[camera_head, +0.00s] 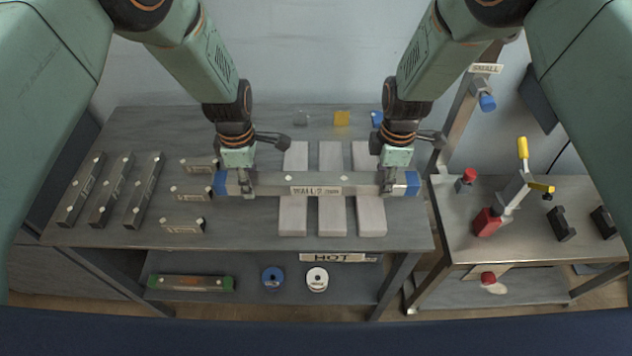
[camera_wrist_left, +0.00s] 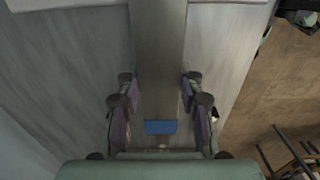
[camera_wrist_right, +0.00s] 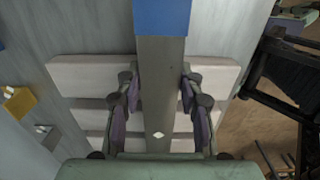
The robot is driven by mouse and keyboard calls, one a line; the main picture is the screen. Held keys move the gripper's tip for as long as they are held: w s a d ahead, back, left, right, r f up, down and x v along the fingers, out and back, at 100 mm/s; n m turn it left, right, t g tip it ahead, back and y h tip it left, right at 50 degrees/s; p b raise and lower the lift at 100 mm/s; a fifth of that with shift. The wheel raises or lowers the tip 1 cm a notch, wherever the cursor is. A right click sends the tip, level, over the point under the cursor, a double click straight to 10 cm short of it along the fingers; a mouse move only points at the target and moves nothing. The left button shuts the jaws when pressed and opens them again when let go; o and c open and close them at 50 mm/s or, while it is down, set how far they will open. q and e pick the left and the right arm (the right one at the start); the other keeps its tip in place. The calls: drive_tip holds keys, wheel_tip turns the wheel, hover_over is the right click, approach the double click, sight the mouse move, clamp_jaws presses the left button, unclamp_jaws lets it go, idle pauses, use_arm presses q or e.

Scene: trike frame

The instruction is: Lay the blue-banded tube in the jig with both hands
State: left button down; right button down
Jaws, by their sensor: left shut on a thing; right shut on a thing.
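The blue-banded tube (camera_head: 270,183) is a long grey square bar with a blue band near each end and a label reading WALL on its front. It lies left to right across three pale blocks (camera_head: 331,215); I cannot tell whether it touches them. My left gripper (camera_head: 240,187) is shut on the tube just inside its left band, which shows in the left wrist view (camera_wrist_left: 160,127). My right gripper (camera_head: 389,185) is shut on the tube just inside its right band, seen in the right wrist view (camera_wrist_right: 162,15). A toggle clamp (camera_head: 514,188) with black blocks (camera_head: 561,224) stands on the right bench.
Several dark bars (camera_head: 112,190) and small labelled pieces (camera_head: 184,226) lie on the left of the grey table (camera_head: 250,237). A yellow block (camera_head: 342,118) is at the back. A gap separates this table from the right bench (camera_head: 465,240). A post (camera_head: 462,110) rises between them.

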use_arm(q)
drive_tip(key=shift+r, duration=0.15)
use_arm(e)
drive_tip(key=shift+r, duration=0.15)
